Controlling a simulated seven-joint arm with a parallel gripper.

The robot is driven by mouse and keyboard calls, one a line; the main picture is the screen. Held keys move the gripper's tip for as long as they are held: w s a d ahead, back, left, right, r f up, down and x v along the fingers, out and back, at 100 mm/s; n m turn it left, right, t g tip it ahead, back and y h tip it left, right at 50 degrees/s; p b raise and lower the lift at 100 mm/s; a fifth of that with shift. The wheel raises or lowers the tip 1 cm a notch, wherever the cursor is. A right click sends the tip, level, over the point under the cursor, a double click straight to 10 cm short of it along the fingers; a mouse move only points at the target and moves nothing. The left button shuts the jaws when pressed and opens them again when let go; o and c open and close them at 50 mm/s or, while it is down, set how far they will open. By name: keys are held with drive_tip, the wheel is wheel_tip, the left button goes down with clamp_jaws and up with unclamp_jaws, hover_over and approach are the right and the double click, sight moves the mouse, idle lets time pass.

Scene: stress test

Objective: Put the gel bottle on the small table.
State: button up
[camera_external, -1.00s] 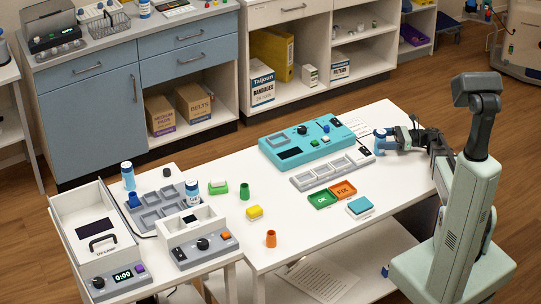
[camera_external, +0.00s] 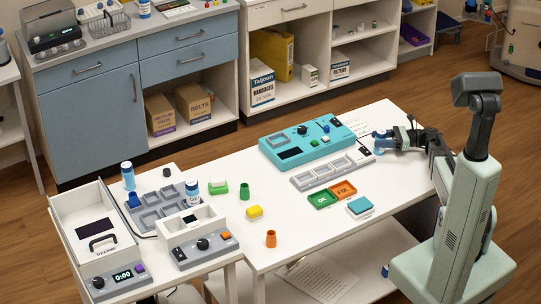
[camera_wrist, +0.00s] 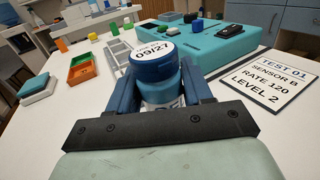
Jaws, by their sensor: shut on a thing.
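My gripper (camera_wrist: 159,95) is shut on a blue-capped bottle (camera_wrist: 158,72), with one dark blue finger on each side. The cap reads 09/27; its body is mostly hidden, so I cannot read its name. In the external view, this bottle (camera_external: 380,143) is at the right end of the long white table, and I cannot tell whether it touches the top. A similar bottle (camera_external: 193,194), with a label that seems to read Gel, stands by the grey tray on the smaller white table (camera_external: 211,276) at the left. Another blue-capped bottle (camera_external: 128,177) stands behind that tray.
A teal device (camera_external: 312,138) and a grey compartment tray (camera_external: 332,168) lie left of my gripper. Green and orange trays (camera_external: 332,194) and small blocks are nearer the front. A printed card (camera_wrist: 272,80) lies right of the held bottle. The smaller table is crowded with devices.

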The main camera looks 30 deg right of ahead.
drive_tip(key=shift+r, duration=4.95)
drive_tip(key=shift+w+d+m+t, duration=0.2)
drive_tip(key=shift+w+m+t, duration=0.1)
drive_tip(key=shift+w, duration=0.05)
drive_tip(key=w+d+f+m+t+h, duration=0.5)
drive_tip(key=w+d+m+t+h, duration=0.35)
drive_tip(key=d+h, duration=0.25)
drive_tip(key=w+d+r+m+h, duration=0.1)
drive_tip(key=d+r+m+h, duration=0.3)
drive_tip(key=d+m+h, duration=0.35)
drive_tip(key=w+a+r+n+y, duration=0.1)
drive_tip(key=a+r, duration=0.3)
drive_tip(key=a, duration=0.6)
drive_tip(key=w+a+r+n+y, duration=0.1)
drive_tip(key=w+a+r, duration=0.2)
drive_tip(key=a, duration=0.8)
drive_tip(key=w+a+r+n+y, duration=0.1)
drive_tip(key=a+r, duration=0.4)
drive_tip(key=a, duration=0.6)
drive_tip(key=shift+w+a+n+t, duration=0.15)
drive_tip(key=shift+w+n+t, duration=0.2)
drive_tip(key=shift+w+n, duration=0.35)
